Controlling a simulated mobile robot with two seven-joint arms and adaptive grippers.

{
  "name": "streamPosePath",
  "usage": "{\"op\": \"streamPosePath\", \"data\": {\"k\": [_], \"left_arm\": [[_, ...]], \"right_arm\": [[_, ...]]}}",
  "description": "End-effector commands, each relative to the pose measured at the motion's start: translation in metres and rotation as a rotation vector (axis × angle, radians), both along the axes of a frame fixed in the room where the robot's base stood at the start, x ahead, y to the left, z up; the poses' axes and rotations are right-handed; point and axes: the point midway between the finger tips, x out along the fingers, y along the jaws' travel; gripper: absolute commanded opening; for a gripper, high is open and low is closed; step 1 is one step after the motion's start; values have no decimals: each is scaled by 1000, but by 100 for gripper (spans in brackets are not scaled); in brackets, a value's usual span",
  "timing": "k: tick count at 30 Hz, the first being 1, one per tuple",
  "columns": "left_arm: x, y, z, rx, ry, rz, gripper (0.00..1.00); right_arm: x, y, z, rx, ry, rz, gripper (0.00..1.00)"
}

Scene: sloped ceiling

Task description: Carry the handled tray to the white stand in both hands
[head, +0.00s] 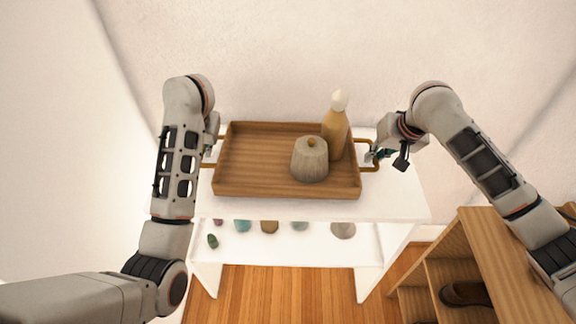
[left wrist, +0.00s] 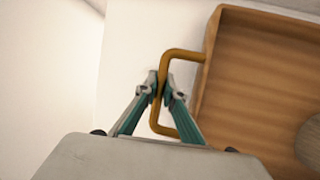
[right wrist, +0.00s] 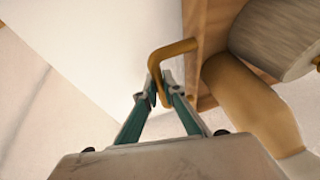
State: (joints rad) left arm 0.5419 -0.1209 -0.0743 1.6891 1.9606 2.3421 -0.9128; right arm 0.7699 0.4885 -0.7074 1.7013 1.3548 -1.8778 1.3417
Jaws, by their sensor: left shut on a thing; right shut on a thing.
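The wooden handled tray (head: 258,162) is over the top of the white stand (head: 395,200); I cannot tell whether it touches the surface. A grey ribbed pot with a small knob (head: 310,160) and a tan bottle with a white top (head: 336,128) stand upright on the tray's right half. My left gripper (left wrist: 162,90) is shut on the tray's left brass handle (left wrist: 183,54). My right gripper (right wrist: 158,85) is shut on the right brass handle (right wrist: 172,50). In the head view the left fingers are mostly hidden behind my arm.
Several small coloured objects (head: 269,226) sit on the stand's lower shelf. A wooden shelf unit (head: 470,240) with a dark shoe (head: 466,293) is at the lower right. A pale wall (head: 280,60) rises close behind the stand. Bare white top shows in front of the tray.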

Motion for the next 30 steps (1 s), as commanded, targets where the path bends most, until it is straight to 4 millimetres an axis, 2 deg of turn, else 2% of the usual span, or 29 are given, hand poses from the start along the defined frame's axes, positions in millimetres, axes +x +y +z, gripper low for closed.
{"op": "streamPosePath", "data": {"k": [3,4,5,6,19,30], "left_arm": [[0,2,-10,3,5,2,0],[-1,1,-8,3,5,2,16],[-1,1,-7,3,5,2,24],[-1,1,-7,2,4,1,25],[-2,-1,-1,1,3,1,25],[-20,-11,44,-1,1,1,25]], "right_arm": [[0,-1,-10,-1,3,-2,0],[0,-2,-8,-2,4,-2,16],[0,-2,-7,-3,3,-1,24],[0,-1,-7,-3,3,-1,25],[-1,0,-7,-1,4,0,25],[-1,0,-7,0,4,0,25]]}}
